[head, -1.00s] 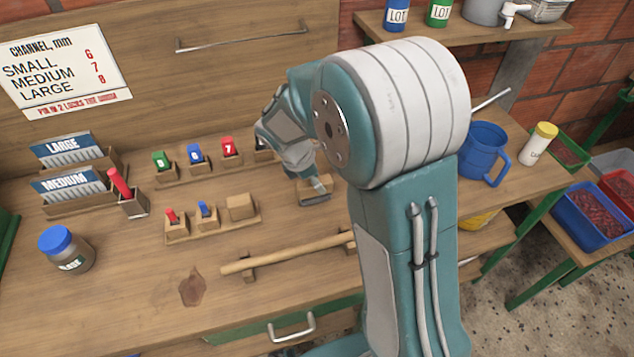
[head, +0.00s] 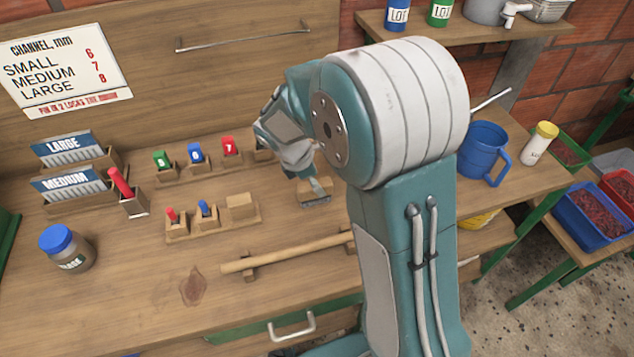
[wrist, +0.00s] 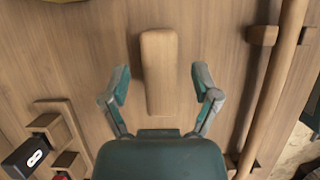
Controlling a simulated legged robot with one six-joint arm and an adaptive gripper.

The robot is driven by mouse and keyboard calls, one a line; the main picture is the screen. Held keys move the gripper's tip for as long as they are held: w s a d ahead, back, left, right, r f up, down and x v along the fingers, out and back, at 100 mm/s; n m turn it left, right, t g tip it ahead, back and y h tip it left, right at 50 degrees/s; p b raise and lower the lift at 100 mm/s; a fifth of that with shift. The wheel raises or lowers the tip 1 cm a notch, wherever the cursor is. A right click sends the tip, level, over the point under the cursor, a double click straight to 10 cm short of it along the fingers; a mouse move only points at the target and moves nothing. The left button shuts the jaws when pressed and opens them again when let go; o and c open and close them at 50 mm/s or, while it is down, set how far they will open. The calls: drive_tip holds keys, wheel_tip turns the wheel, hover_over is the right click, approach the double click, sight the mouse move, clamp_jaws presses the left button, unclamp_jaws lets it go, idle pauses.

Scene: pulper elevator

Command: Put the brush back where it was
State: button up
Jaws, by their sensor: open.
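The brush shows in the wrist view as a plain wooden block (wrist: 159,62) lying on the wooden bench top. In the head view the brush (head: 312,198) sits on the bench behind the round wooden rail, partly covered by my finger. My gripper (wrist: 161,78) is open, with one finger on each side of the block and a gap visible on both sides. In the head view my gripper (head: 316,184) is low over the brush, mostly hidden behind my arm.
The wooden rail (head: 290,252) on its supports lies in front of the brush. A holder with red and blue pegs (head: 212,222) stands left, and numbered blocks (head: 196,155) stand behind. A blue-lidded jar (head: 67,248) is far left.

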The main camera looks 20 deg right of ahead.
drive_tip(key=v, duration=1.1)
drive_tip(key=s+d+r+m+t+y, duration=0.2)
drive_tip(key=s+r+m, duration=0.1)
drive_tip(key=s+m, duration=0.6)
drive_tip(key=s+d+r+m+t+y, duration=0.2)
drive_tip(key=s+r+m+t, duration=0.1)
drive_tip(key=s+m, duration=0.6)
drive_tip(key=s+r, duration=0.1)
drive_tip(key=s, duration=0.2)
drive_tip(key=shift+r+t+y, duration=0.2)
drive_tip(key=shift+t+y, duration=0.1)
